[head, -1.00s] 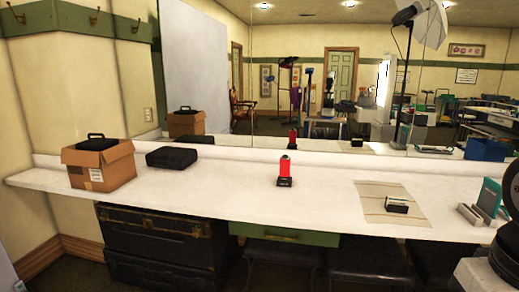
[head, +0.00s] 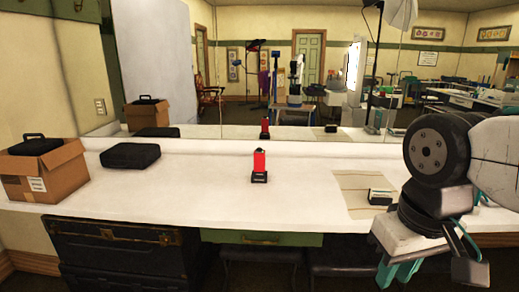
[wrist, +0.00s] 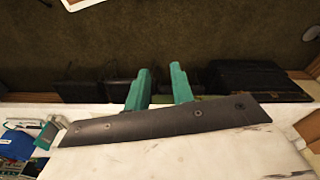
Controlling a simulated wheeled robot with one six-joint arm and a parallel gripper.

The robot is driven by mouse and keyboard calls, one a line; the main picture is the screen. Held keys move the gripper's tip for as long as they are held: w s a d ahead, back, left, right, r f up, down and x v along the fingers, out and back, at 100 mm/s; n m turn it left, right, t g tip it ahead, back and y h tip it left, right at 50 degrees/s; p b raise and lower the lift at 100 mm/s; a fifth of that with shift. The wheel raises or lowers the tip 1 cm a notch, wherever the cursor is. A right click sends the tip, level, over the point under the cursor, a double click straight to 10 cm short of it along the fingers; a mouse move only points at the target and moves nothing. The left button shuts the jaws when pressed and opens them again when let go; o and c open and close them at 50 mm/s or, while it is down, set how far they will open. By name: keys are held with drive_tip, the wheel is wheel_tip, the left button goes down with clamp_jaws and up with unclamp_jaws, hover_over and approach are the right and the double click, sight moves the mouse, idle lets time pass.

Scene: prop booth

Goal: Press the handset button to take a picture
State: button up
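A red handset (head: 259,163) stands upright in a small black base (head: 259,178) on the white counter, near the middle of the head view. Its top end looks dark; a button is too small to make out. The handset does not show in the wrist view. My gripper (head: 398,274) is at the lower right of the head view, to the right of the handset and well apart from it. In the wrist view its two teal fingers (wrist: 160,72) are apart with nothing between them. A small black-and-white device (head: 381,196) lies on a beige mat (head: 352,181).
A cardboard box (head: 62,172) with a black case inside and another black case (head: 130,156) stand on the counter (head: 200,190) at left. The counter around the handset is clear. A mirror runs along the back. Dark trunks (head: 120,255) and a green drawer (head: 270,238) are below.

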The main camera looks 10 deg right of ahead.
drive_tip(key=shift+c, duration=0.3)
clamp_jaws()
